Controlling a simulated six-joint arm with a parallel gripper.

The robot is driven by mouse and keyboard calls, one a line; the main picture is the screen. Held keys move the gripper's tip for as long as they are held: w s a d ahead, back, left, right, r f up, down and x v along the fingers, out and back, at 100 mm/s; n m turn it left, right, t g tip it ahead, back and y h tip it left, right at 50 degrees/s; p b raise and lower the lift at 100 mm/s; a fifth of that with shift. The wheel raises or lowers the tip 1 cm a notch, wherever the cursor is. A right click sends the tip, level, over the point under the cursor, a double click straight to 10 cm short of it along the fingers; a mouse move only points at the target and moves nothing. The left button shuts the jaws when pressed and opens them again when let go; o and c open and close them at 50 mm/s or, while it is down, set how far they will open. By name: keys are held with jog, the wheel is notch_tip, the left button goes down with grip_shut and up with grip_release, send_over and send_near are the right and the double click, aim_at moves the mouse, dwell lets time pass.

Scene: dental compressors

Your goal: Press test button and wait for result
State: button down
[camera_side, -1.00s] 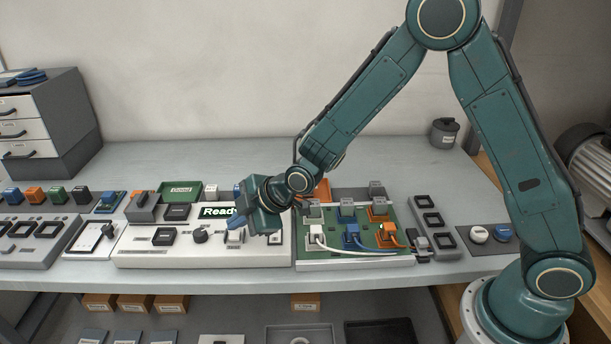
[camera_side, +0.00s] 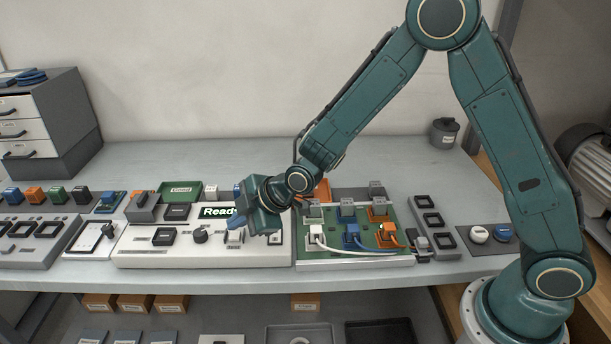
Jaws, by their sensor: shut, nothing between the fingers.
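The white test panel (camera_side: 140,250) lies at the front of the bench. Its display (camera_side: 216,212) reads "Ready", with the right end hidden behind my gripper. My gripper (camera_side: 236,228) is shut and empty, over the right half of the panel. Its tips are close to a grey control (camera_side: 235,237) on the panel; I cannot tell whether they touch it. A dark square part (camera_side: 164,237) and a dark knob (camera_side: 200,235) sit left of it. I cannot tell which part is the test button.
A green board (camera_side: 372,247) with white, blue and orange plugs and cables lies right of the panel. A tablet-like device (camera_side: 92,240) and a grey rack (camera_side: 30,247) are at left. A drawer cabinet (camera_side: 50,125) stands back left. The rear bench is mostly clear.

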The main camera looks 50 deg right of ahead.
aim_at(241, 239)
jog(key=shift+f, duration=0.9)
dwell(1.4)
jog(key=shift+r, duration=0.9)
jog(key=shift+r, duration=2.5)
